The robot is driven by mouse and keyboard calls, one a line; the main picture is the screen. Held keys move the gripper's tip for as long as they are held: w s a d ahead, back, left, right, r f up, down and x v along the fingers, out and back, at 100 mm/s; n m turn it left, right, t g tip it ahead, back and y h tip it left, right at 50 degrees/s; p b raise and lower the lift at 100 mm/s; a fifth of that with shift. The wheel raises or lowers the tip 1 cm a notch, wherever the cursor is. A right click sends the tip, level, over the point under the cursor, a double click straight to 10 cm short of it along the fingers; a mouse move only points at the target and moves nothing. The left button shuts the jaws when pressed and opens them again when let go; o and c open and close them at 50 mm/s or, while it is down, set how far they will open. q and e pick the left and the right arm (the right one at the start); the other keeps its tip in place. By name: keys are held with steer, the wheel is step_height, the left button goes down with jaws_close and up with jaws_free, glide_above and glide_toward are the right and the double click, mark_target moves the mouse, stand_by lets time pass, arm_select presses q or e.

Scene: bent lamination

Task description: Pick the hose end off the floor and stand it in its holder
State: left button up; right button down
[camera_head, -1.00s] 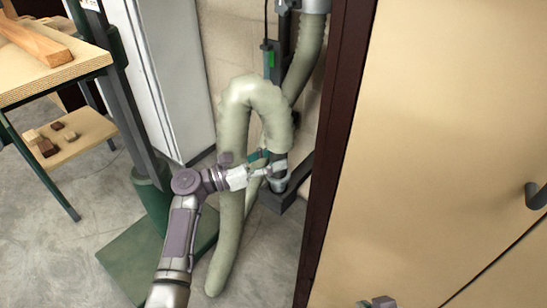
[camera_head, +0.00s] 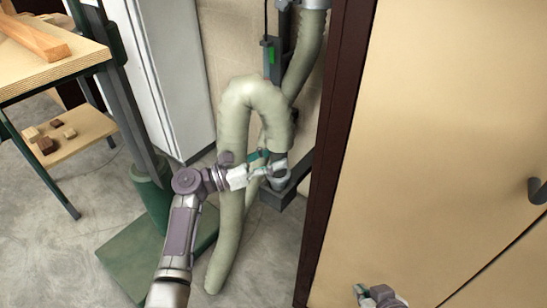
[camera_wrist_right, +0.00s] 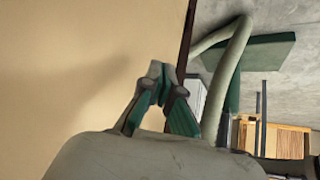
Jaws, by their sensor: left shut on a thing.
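The pale grey-green hose (camera_head: 233,140) rises from the floor, bends over in a loop and comes down to its end. The grey hose end (camera_head: 279,181) points down, roughly upright. My left gripper (camera_head: 268,167) is shut on the hose end from the left. The dark holder (camera_head: 291,193) is low by the wall, right at the hose end's lower rim. I cannot tell whether the end is inside it or just above. My right gripper (camera_head: 370,294) is at the bottom of the head view, before the tan panel; in the right wrist view (camera_wrist_right: 158,80) its empty fingertips meet.
A tan cabinet front (camera_head: 440,130) with a dark edge (camera_head: 335,150) stands close on the right. A green base plate (camera_head: 145,250) with a post lies left of the hose. A wooden workbench (camera_head: 50,75) is at the left. Bare floor shows around the hose.

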arm_select(q)
steer(key=shift+f, duration=0.1)
steer(key=shift+f, duration=0.6)
arm_select(e)
steer(key=shift+w+a+r+t, duration=0.15)
steer(key=shift+w+r+t, duration=0.25)
steer(key=shift+w, duration=0.15)
steer(key=shift+w+a+r+t, duration=0.15)
steer(key=shift+w+r+t, duration=0.2)
steer(key=shift+w, duration=0.2)
arm_select(q)
steer(key=shift+f+b, duration=0.1)
steer(key=shift+b, duration=0.2)
steer(key=shift+f, duration=0.25)
steer(key=shift+f+b, duration=0.5)
steer(key=shift+f, duration=0.15)
arm_select(e)
steer(key=shift+w+a+r+t+y, duration=0.3)
steer(key=shift+w+a+r+t, duration=0.1)
steer(key=shift+w+r+t, duration=0.35)
steer(key=shift+w+a+r+t+y, duration=0.35)
steer(key=shift+w+r+t, duration=0.25)
steer(key=shift+w+r, duration=0.15)
arm_select(q)
steer(key=o, duration=1.1)
arm_select(e)
steer(key=shift+w+r, duration=0.1)
steer(key=shift+r, duration=0.1)
